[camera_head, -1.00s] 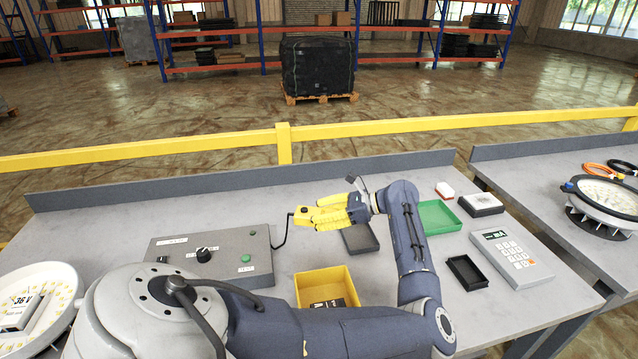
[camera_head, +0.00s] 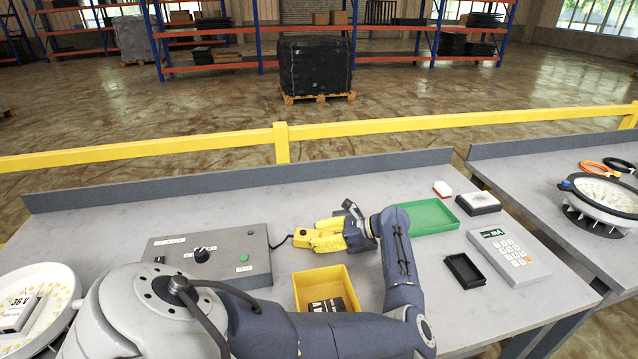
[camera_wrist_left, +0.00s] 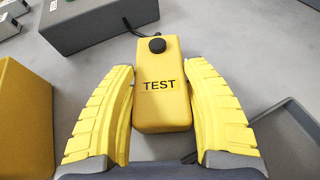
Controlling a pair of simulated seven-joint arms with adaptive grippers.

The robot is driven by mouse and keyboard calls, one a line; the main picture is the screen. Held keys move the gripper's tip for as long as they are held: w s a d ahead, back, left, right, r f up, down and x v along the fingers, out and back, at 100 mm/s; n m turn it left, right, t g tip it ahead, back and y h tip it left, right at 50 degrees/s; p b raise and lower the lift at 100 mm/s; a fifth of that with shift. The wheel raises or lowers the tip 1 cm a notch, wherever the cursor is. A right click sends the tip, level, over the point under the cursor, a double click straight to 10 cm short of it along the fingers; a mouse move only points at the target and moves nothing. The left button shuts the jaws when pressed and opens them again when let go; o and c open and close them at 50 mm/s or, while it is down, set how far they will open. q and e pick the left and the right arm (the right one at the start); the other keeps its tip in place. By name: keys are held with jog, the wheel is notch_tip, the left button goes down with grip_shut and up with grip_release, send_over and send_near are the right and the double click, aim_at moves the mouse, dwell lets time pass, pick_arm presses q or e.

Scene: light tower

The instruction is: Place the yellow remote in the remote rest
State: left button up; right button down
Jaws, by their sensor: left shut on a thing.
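The yellow remote (camera_head: 301,238), marked TEST with a black knob, is between the yellow fingers of my left gripper (camera_head: 320,237), which is shut on it. In the left wrist view the remote (camera_wrist_left: 162,85) lies lengthwise between the two fingers (camera_wrist_left: 158,72), low over the table. A cable runs from its far end to the grey control box (camera_head: 215,252). A shallow dark grey tray, possibly the remote rest (camera_wrist_left: 285,143), shows at the lower right of the wrist view; in the head view my gripper mostly hides it. My right gripper is not in view.
A yellow bin (camera_head: 322,272) with dark contents stands just in front of the gripper. To the right are a green tray (camera_head: 432,216), a small black tray (camera_head: 465,270) and a keypad device (camera_head: 510,256). Bare table lies behind the gripper.

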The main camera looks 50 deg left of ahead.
pick_arm(q)
jog(key=o, duration=1.3)
jog(key=shift+r, duration=0.1)
jog(key=v, duration=1.1)
jog(key=shift+a, duration=0.1)
jog(key=shift+o, duration=0.7)
jog(key=shift+w+d+r, duration=0.25)
jog(key=shift+w+d, duration=0.05)
jog(key=shift+d, duration=0.15)
